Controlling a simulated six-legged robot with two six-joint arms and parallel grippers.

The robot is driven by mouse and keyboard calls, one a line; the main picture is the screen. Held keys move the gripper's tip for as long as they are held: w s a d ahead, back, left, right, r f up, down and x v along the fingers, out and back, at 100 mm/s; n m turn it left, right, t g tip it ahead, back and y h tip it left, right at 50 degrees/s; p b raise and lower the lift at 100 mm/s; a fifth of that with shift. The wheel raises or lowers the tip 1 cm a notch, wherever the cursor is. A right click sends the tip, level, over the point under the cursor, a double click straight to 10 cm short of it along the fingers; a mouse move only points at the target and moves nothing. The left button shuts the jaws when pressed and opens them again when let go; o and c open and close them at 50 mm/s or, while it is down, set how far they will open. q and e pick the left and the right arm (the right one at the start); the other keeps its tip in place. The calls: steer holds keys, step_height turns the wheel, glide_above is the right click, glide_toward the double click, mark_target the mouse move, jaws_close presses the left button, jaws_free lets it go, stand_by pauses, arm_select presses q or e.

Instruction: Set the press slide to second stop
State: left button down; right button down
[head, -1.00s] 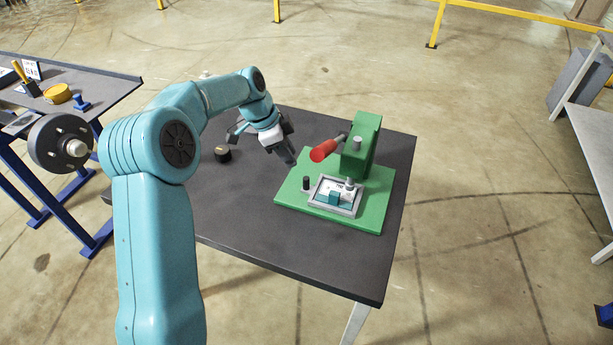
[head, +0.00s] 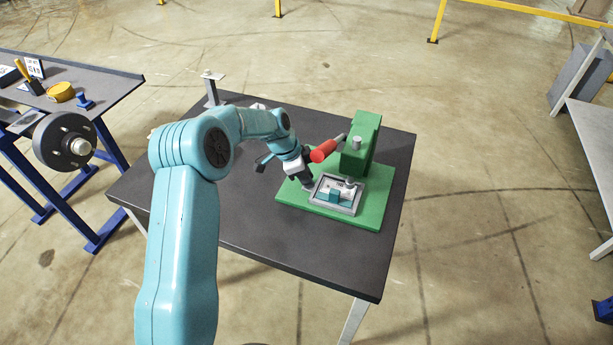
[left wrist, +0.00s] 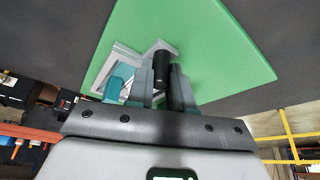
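The green press (head: 361,150) stands on a green base plate (head: 372,222) on the dark table, with a red-handled lever (head: 323,151). A grey-framed tray (head: 350,211) on the plate holds a pale card and a teal block (head: 335,196); they also show in the left wrist view (left wrist: 116,82). A black upright peg (left wrist: 161,62) stands beside the tray. My left gripper (head: 306,187) is low at the plate's left side. In the left wrist view its fingers (left wrist: 164,75) are on either side of the peg; whether they touch it is unclear. My right gripper is not in view.
The dark table (head: 300,251) is clear in front of the press. A grey post with a flat top (head: 212,88) stands at the table's back left. A side bench (head: 105,88) at left holds small items. Another bench (head: 597,135) stands at far right.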

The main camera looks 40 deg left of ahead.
mark_target(322, 187)
arm_select(q)
steer(key=shift+w+d+f+b, duration=0.1)
steer(key=shift+d+f+b, duration=0.1)
steer(key=shift+d+b, duration=0.15)
steer(key=shift+w+d+b, duration=0.25)
steer(key=shift+d+b, duration=0.5)
steer(key=shift+d, duration=0.35)
steer(key=shift+w+d+r, duration=0.1)
steer(key=shift+d+r, duration=0.1)
steer(key=shift+d, duration=0.15)
steer(key=shift+a, duration=0.15)
steer(key=c, duration=1.3)
jaws_free()
steer(key=shift+a+f, duration=0.1)
steer(key=shift+a, duration=0.1)
steer(key=shift+d, duration=0.2)
steer(key=shift+a, duration=0.15)
steer(key=b+v, duration=0.1)
steer(key=v, duration=1.5)
steer(key=shift+r+b, duration=0.2)
steer(key=shift+b, duration=0.15)
